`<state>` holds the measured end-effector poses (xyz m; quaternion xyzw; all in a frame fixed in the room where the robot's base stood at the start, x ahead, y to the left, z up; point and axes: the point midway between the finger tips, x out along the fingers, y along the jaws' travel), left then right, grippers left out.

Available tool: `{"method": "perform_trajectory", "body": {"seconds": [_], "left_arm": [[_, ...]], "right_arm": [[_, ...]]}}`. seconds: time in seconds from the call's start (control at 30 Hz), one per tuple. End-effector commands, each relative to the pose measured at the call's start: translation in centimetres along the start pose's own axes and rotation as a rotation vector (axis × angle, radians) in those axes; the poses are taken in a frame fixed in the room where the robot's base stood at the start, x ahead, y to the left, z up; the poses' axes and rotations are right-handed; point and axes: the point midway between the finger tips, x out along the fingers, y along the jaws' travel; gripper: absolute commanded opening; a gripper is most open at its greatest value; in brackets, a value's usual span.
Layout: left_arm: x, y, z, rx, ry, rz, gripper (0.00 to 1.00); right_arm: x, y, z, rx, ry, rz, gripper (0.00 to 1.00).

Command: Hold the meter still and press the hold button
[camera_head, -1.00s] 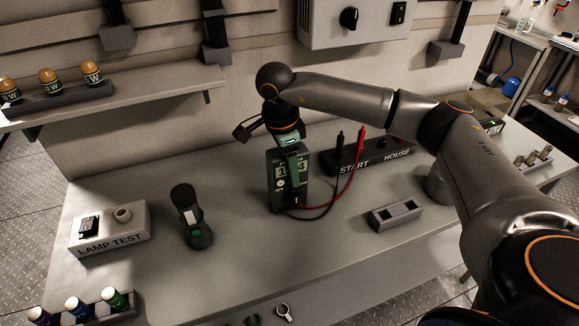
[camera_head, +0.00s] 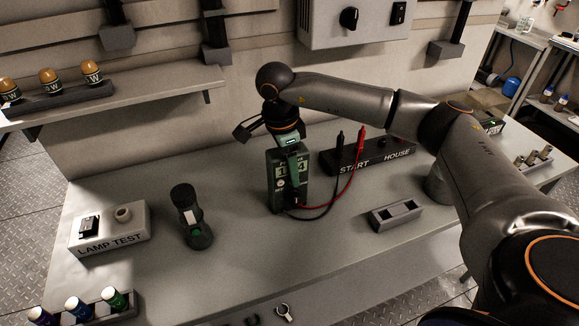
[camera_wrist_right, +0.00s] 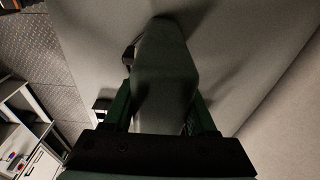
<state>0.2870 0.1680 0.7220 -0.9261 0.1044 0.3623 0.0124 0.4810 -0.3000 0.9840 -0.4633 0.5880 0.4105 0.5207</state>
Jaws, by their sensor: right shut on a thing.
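The meter (camera_head: 275,186) stands upright on the bench, a dark green box with a small display showing digits in the head view. Black and red leads run from its lower front to the right. My right gripper (camera_head: 297,162) comes down from above and is shut on the meter's upper part. In the right wrist view a grey body, the meter (camera_wrist_right: 165,80), sits between the two green fingers (camera_wrist_right: 160,110). The hold button is too small to make out for sure. My left gripper is not in view.
A block labelled START and HOUSE (camera_head: 345,168) holds the probes behind right. The bench front is mostly clear.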

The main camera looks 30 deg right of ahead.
Motion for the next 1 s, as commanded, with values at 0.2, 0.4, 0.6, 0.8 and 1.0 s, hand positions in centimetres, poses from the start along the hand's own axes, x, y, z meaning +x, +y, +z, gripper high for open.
{"method": "perform_trajectory", "body": {"seconds": [0.2, 0.4, 0.6, 0.8, 1.0], "left_arm": [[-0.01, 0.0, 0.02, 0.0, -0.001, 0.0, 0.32], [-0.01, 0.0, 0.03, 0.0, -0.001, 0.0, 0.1], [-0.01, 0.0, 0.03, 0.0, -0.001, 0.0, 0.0], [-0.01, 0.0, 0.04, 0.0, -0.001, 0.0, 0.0], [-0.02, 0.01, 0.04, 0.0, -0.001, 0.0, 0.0]], "right_arm": [[-0.04, 0.0, 0.03, -0.001, -0.001, 0.0, 0.0], [-0.04, 0.0, 0.03, 0.0, -0.001, 0.0, 0.0], [-0.04, 0.0, 0.03, 0.0, -0.001, 0.0, 0.0], [-0.04, 0.0, 0.03, 0.0, -0.001, 0.0, 0.0], [-0.05, -0.01, 0.03, 0.0, -0.001, -0.001, 0.0]]}}
